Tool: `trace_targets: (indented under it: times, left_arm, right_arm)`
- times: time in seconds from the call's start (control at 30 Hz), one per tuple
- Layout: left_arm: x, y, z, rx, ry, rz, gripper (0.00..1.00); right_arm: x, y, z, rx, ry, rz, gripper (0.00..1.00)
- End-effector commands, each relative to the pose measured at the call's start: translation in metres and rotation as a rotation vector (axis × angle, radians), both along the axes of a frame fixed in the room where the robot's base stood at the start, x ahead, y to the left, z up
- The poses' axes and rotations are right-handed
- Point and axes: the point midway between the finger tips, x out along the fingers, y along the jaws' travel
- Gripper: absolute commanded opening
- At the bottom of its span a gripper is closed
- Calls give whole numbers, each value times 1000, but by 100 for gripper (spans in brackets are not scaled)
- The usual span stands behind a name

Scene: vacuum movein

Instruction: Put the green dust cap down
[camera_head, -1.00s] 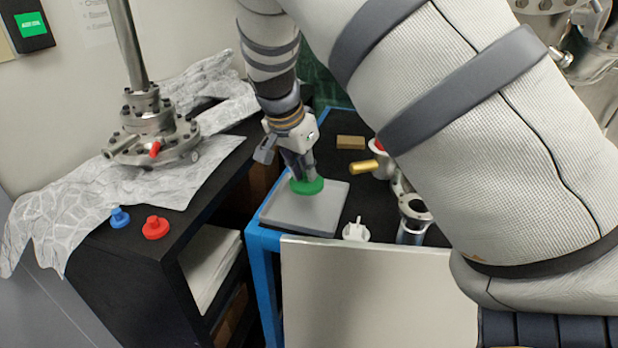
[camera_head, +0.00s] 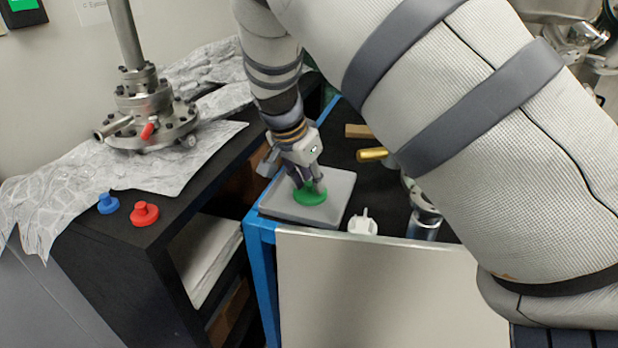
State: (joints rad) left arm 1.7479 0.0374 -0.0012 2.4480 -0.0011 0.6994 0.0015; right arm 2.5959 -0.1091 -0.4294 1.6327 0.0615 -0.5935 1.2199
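The green dust cap (camera_head: 310,195) is at the grey tray (camera_head: 290,213), over its middle, and looks level and very close to or touching its surface. My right gripper (camera_head: 308,182) comes down from above with its fingers around the upper part of the cap. It looks shut on the cap, though the fingers hide the grasp itself. My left gripper is not in view.
A white cap (camera_head: 362,223) stands just right of the tray. A brass-coloured handle (camera_head: 371,155) and metal fittings (camera_head: 426,222) are further right. Blue (camera_head: 108,203) and red (camera_head: 144,213) caps lie on the black shelf at left, near a metal flange (camera_head: 150,125) on foil.

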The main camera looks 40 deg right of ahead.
Motion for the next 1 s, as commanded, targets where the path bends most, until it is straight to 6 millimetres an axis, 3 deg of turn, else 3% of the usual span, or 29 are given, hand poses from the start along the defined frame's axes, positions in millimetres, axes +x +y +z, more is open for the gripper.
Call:
trace_targets:
  times: [0.33, 0.7, 0.83, 1.0]
  left_arm:
    - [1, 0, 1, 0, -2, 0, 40]
    - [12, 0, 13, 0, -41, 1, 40]
    - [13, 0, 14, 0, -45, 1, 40]
    - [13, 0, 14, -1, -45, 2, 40]
  right_arm:
    - [0, 1, 8, 0, -3, 0, 33]
    - [-4, 35, 96, -1, -7, 2, 33]
    - [-5, 42, 111, 0, -2, 0, 33]
    - [-6, 44, 115, 1, 1, 0, 33]
